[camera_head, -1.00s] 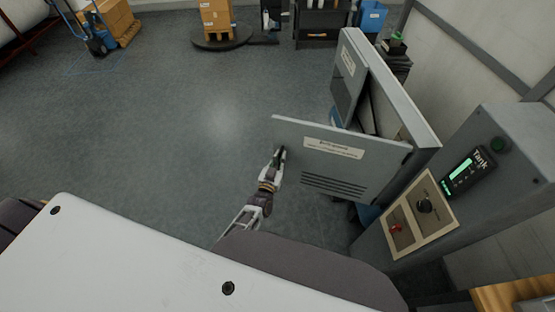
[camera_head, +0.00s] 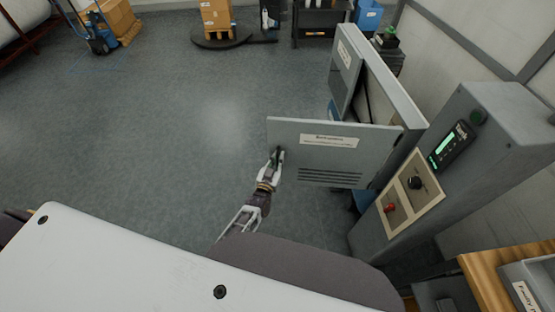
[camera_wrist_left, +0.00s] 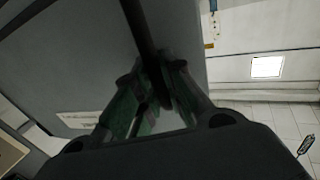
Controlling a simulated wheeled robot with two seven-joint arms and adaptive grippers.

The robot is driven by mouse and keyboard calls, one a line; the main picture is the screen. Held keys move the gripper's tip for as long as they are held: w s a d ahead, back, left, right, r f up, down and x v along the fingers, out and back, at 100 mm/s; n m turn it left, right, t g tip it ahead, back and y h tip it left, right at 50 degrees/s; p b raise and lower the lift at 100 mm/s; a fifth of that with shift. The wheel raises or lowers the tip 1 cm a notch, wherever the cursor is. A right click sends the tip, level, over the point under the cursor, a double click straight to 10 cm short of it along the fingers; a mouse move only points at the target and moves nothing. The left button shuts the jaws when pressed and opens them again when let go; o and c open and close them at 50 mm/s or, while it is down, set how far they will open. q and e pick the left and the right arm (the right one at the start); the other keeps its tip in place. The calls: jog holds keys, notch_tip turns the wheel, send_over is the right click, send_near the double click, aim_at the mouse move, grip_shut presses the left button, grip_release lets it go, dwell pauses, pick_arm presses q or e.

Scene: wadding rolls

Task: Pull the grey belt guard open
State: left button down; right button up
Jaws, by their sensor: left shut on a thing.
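The grey belt guard (camera_head: 332,165) is a flat door panel with a white label and dark vent slots. In the head view it stands swung out from the grey machine cabinet (camera_head: 392,92), its free edge to the left. My left gripper (camera_head: 277,157) is at that free edge, shut on the guard's dark handle. In the left wrist view the guard (camera_wrist_left: 75,60) fills the left side, and the dark bar handle (camera_wrist_left: 140,30) runs down between the green-padded fingers (camera_wrist_left: 148,100). My right gripper is not in view.
A control post (camera_head: 440,165) with a green display, a black knob and a red switch stands right of the guard. A wooden-topped table (camera_head: 485,285) is at lower right. The floor (camera_head: 150,130) left of the guard is clear.

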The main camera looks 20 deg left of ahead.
aim_at(281, 136)
pick_arm(q)
jog(key=shift+r, duration=0.1)
jog(key=c, duration=1.5)
grip_release()
jog(key=shift+r, duration=0.1)
jog(key=shift+r, duration=4.85)
jog(key=shift+s+f, duration=0.1)
